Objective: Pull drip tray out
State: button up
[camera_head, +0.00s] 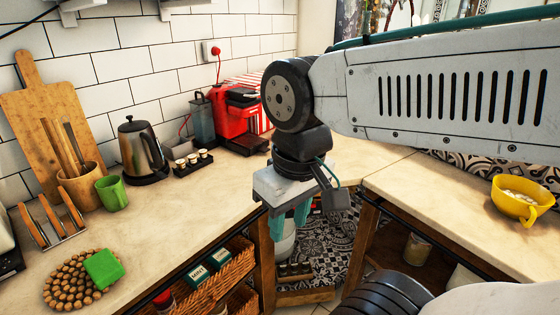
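The red coffee machine (229,117) stands at the back of the left counter, against the tiled wall. A black part low at its front (246,143) looks like the drip tray, in place under the spout area. My gripper (291,224), with teal fingers, points down in front of the counter's inner corner. It is well nearer to me than the machine and apart from it. Nothing is seen held, but the fingers overlap in this view, so their opening is unclear.
A small black tray of cups (193,163) and a steel kettle (142,150) stand left of the machine. Further left are a green mug (112,194) and a utensil pot (82,187). The counter before the machine is clear.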

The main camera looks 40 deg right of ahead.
aim_at(253, 144)
jog(key=u, duration=0.35)
jog(key=k, duration=0.2)
jog(key=z, duration=1.05)
jog(key=i, duration=1.05)
jog(key=u, duration=0.1)
jog(key=k, duration=0.5)
jog(key=u, duration=0.85)
jog(key=i, duration=0.5)
jog(key=z, duration=0.05)
